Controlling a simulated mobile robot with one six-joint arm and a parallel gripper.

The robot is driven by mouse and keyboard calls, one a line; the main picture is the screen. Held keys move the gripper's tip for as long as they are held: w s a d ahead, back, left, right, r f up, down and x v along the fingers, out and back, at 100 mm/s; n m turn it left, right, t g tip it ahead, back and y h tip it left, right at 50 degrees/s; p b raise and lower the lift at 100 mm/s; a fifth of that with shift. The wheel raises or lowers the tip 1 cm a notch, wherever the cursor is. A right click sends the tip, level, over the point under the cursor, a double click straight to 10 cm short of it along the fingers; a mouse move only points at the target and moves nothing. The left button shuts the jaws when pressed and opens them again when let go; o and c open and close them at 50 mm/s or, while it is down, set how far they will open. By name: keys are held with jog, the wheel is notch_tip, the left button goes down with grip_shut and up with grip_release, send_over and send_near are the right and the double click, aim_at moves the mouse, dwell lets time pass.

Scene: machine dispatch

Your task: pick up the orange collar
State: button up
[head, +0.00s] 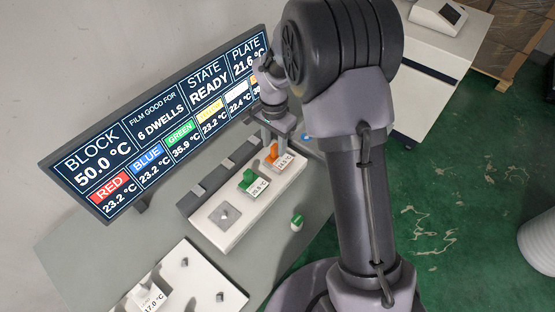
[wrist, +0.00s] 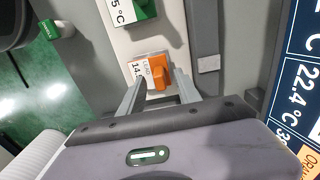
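The orange collar (head: 273,153) sits at the right end of a white block on the grey bench, with a white label reading about 14 °C beside it. In the wrist view the orange collar (wrist: 158,72) lies between and just ahead of my two fingers. My gripper (head: 274,138) is directly above the collar, pointing down. In the wrist view my gripper (wrist: 158,85) is open, with one finger on each side of the collar and visible space around it. I cannot tell how far down the fingertips reach.
A green collar (head: 248,180) stands on the same white block (head: 228,228), left of the orange one. A small green-topped piece (head: 297,222) stands on the bench in front. A display screen (head: 160,125) rises behind. Another white block (head: 205,280) is at the lower left.

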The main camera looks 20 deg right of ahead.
jog(key=shift+f, duration=0.75)
jog(key=shift+r, duration=0.15)
jog(key=shift+c, duration=0.2)
grip_shut()
